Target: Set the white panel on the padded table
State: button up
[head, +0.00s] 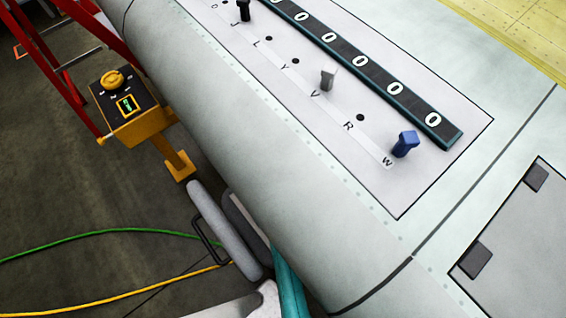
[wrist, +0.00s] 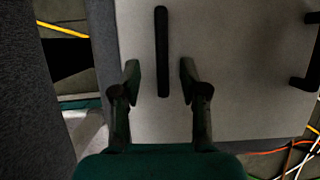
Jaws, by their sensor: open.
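In the wrist view a flat pale panel (wrist: 225,60), apparently the white panel, fills the middle. A straight black bar handle (wrist: 162,50) lies on it. My gripper (wrist: 160,75) is open, with one finger on each side of the handle's line; whether they touch the panel cannot be told. Grey padded surfaces (wrist: 30,110) run down the left; they may be the padded table. In the head view a rounded grey padded edge (head: 224,232) with a black side handle shows beside the wing. My gripper is hidden there behind the wing.
The wing (head: 270,130) covers much of the head view, carrying a plate with lettered holes, pegs and a numbered strip (head: 365,70). A yellow control box (head: 128,108) stands left, near a red ladder (head: 62,60). Green (head: 110,232) and yellow (head: 120,308) cables cross the floor.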

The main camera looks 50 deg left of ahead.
jog(key=shift+x, duration=1.7)
jog(key=shift+w, duration=0.15)
grip_shut()
